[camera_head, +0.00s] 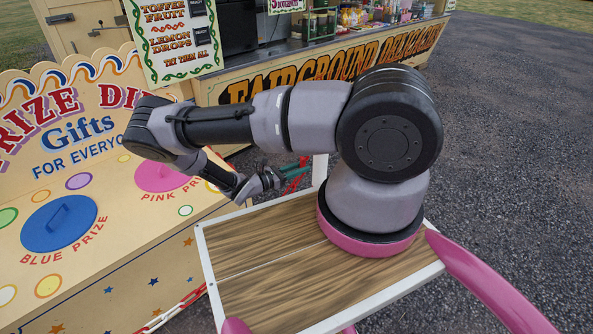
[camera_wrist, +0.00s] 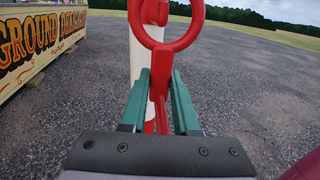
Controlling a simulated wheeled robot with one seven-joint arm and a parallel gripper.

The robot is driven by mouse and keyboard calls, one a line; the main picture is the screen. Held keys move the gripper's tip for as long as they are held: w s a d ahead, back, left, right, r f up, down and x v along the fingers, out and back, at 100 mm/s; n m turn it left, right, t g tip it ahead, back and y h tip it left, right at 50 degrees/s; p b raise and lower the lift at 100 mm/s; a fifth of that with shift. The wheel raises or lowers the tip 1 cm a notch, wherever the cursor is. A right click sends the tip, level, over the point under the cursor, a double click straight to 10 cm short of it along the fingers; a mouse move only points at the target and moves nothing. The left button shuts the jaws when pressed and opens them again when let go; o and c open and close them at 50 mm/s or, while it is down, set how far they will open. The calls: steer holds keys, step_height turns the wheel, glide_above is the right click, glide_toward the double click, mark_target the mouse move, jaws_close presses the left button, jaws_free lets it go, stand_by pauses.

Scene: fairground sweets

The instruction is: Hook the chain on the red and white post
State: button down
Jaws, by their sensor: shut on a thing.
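My gripper (camera_wrist: 161,100) has green fingers shut on the red stem of a chain end (camera_wrist: 159,85). Above the fingers, the chain end opens into a large red ring, which stands upright and runs out of the top of the wrist view. The red and white post (camera_wrist: 139,50) stands right behind it. A red part of the post shows through the ring; I cannot tell whether the ring touches it or is only in front. In the head view my gripper (camera_head: 292,173) is small and partly hidden by my arm. A red and white chain (camera_head: 172,312) shows at lower left.
The prize counter (camera_head: 110,215) with blue and pink lids stands at left. The food stall (camera_head: 340,62) stands behind, and its front also shows in the wrist view (camera_wrist: 38,48). Open gravel (camera_head: 510,150) lies at right.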

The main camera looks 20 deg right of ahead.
steer(key=shift+w+d+f, duration=0.25)
steer(key=shift+d+f, duration=0.1)
steer(key=shift+d, duration=0.35)
steer(key=shift+w+d+f, duration=0.25)
steer(key=shift+d+f, duration=0.15)
steer(key=shift+d, duration=0.3)
steer(key=shift+w+d+f, duration=0.25)
steer(key=shift+d+f, duration=0.1)
steer(key=shift+d, duration=0.35)
steer(key=c, duration=0.6)
jaws_free()
steer(key=shift+a, duration=0.1)
